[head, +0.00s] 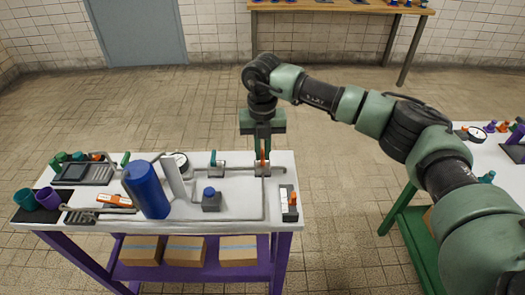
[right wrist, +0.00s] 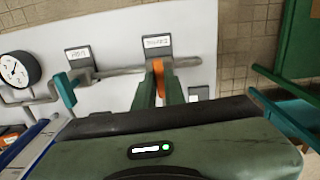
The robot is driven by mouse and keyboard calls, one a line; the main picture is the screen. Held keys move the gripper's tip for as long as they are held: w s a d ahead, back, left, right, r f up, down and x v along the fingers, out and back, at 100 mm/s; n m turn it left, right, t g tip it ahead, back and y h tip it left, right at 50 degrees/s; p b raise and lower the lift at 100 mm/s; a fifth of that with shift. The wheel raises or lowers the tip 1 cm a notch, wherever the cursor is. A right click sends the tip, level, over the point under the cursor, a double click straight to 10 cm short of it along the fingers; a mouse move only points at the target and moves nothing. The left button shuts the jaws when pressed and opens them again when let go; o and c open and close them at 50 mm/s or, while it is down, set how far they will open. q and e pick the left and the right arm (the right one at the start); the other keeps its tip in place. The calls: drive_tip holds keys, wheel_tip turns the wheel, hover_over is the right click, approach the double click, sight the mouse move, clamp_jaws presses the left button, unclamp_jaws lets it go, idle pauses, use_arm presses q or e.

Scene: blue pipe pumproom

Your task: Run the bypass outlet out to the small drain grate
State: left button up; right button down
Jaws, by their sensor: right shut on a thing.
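My right gripper (head: 262,150) reaches down to the back right of the white bench. Its green fingers are shut on an orange valve handle (right wrist: 158,75), which stands on a grey pipe (right wrist: 185,62). A small label plate stands just behind the handle; its print is too small to read surely. A second valve with a teal handle (head: 213,158) stands further left along the pipe. A grey ribbed grate (head: 82,217) lies at the bench's front left. I cannot tell surely whether it is the small drain grate. My left gripper is not in view.
A tall blue cylinder (head: 145,192) stands on the bench beside a pale upright panel (head: 173,178). A dial gauge (head: 181,162), a grey block with a blue knob (head: 211,200), and purple and teal cups (head: 48,198) are also there.

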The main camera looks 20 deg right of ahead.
sight(263, 155)
drive_tip(key=shift+w+r+m, duration=0.1)
drive_tip(key=shift+r+m, duration=0.05)
drive_tip(key=shift+m, duration=0.25)
drive_tip(key=c, duration=1.5)
unclamp_jaws()
wheel_tip(263, 155, up, 8)
drive_tip(key=shift+f+b, duration=0.15)
drive_tip(key=shift+b, duration=0.35)
